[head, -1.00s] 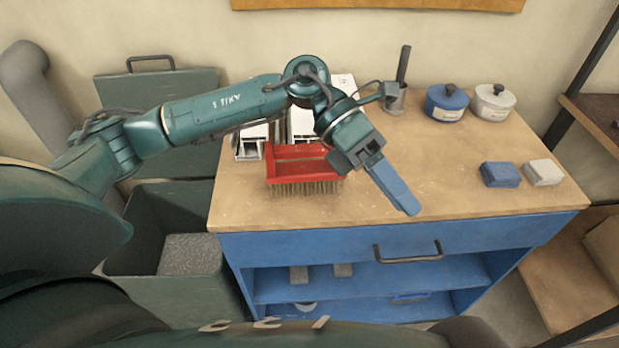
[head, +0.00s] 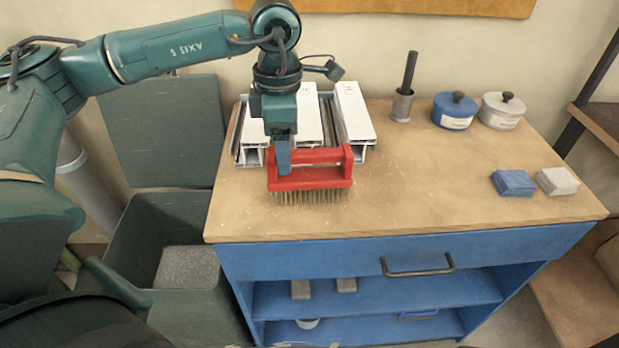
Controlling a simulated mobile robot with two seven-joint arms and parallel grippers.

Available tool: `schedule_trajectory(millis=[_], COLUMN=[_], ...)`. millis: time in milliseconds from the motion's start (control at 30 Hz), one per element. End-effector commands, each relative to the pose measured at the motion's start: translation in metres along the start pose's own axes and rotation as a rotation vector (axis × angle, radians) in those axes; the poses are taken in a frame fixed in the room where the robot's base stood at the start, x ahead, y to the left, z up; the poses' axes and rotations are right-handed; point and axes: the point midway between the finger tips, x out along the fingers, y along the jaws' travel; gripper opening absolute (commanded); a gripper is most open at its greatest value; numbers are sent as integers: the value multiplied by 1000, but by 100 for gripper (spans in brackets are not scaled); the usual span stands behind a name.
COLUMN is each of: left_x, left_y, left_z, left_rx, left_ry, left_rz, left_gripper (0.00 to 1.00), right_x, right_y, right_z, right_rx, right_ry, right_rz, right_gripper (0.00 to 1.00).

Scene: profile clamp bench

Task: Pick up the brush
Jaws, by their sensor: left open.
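The brush (head: 312,180) is red with a handle bar across its top and tan bristles pointing down. It stands on the left part of the wooden bench top (head: 420,190), in front of the white profiles. My left gripper (head: 283,165) points down at the left end of the brush, over or just behind its handle. It is open. The fingers hide part of the brush's left side, and I cannot tell whether they touch it. My right gripper is not in view.
White profiles (head: 352,115) lie close behind the brush. A metal cup with a dark rod (head: 402,105), a blue pot (head: 453,112) and a white pot (head: 502,112) stand at the back. Blue (head: 513,183) and white blocks (head: 557,181) lie right. A green bin (head: 180,220) stands left.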

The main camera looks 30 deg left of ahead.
Motion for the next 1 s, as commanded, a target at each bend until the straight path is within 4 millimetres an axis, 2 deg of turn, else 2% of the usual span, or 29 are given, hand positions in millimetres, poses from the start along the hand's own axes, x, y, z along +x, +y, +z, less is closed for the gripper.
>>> schedule_trajectory(millis=[167, 400, 500, 767, 1000], left_x=[12, 47, 56, 59, 59], left_y=[0, -1, -1, -1, -1], left_z=[0, -1, -1, -1, -1], left_rx=[0, 0, -1, -1, 0], left_ry=[1, 2, 0, -1, -1], left_rz=[-2, -3, -2, -1, -1], left_gripper=[67, 67, 67, 67, 48], right_x=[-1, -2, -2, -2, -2], right_y=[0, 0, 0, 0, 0], right_z=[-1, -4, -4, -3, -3], right_rx=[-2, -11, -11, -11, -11], right_ry=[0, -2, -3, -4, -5], right_rz=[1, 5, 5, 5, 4], right_gripper=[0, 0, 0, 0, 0])
